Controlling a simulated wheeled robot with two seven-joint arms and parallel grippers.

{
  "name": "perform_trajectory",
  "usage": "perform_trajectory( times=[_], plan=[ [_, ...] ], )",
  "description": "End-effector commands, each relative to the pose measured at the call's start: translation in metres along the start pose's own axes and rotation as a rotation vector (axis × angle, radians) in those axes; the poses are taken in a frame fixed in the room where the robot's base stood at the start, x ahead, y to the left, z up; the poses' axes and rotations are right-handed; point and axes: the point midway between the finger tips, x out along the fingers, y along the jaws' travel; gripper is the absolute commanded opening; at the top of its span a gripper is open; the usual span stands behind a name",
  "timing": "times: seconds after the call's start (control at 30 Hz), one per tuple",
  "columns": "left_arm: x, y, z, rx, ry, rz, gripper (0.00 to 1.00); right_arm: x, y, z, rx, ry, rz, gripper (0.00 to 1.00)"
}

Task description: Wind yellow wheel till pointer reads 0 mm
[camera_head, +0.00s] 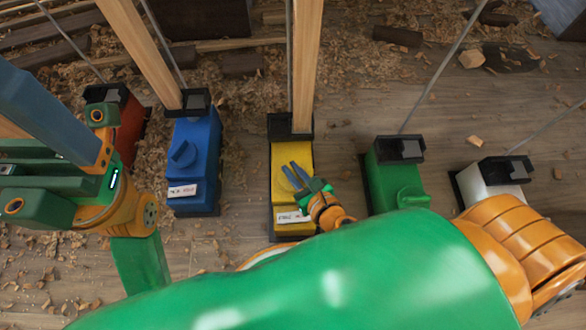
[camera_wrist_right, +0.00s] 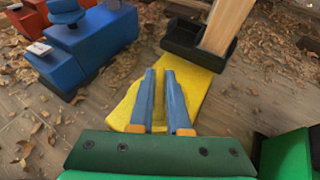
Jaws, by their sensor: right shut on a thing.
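The yellow block (camera_head: 279,154) stands on the floor near the middle of the head view, and also shows in the right wrist view (camera_wrist_right: 198,83). My right gripper (camera_head: 289,166) is over its top face, its two blue fingers pointing down and close together. In the right wrist view the fingers (camera_wrist_right: 160,71) are shut on the yellow wheel, which they mostly hide. A white label (camera_head: 290,217) is on the near end of the block; its pointer reading is too small to read. My left gripper (camera_head: 60,165) is at the left edge, its jaws not clear.
A blue block (camera_head: 194,143) with a knob and a red block (camera_head: 130,125) stand to the left. A green block (camera_head: 390,180) and a white block (camera_head: 490,180) stand to the right. A wooden post (camera_head: 306,60) rises behind the yellow block. Wood shavings cover the floor.

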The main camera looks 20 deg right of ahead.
Motion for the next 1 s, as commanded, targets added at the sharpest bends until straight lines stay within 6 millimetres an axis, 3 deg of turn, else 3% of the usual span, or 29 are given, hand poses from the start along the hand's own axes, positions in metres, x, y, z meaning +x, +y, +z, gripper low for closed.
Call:
perform_trajectory(
  times=[0.1, 0.13, 0.23, 0.57, 0.83, 1.0],
  plan=[
    [0.0, 0.0, 0.0, 0.0, 0.001, -0.001, 1.0, 0.0, -0.001, 0.0, -0.001, 0.0, -0.002, 0.0],
    [0.0, 0.0, 0.0, 0.0, 0.001, -0.001, 1.0, 0.0, -0.001, 0.0, -0.001, 0.0, -0.002, 0.2],
    [-0.001, 0.0, 0.0, 0.0, 0.0, -0.002, 1.0, 0.0, -0.001, 0.0, -0.001, 0.0, -0.001, 0.45],
    [-0.001, -0.001, 0.002, 0.0, -0.006, -0.003, 1.0, -0.003, 0.0, 0.0, 0.0, 0.0, 0.001, 0.45],
    [-0.005, -0.001, 0.003, -0.001, -0.019, -0.008, 1.0, -0.05, 0.0, -0.002, 0.0, 0.003, -0.001, 0.45],
    [-0.005, 0.0, 0.004, 0.001, -0.013, 0.0, 1.0, -0.067, 0.0, -0.002, 0.001, 0.001, 0.0, 0.45]
  ],
)
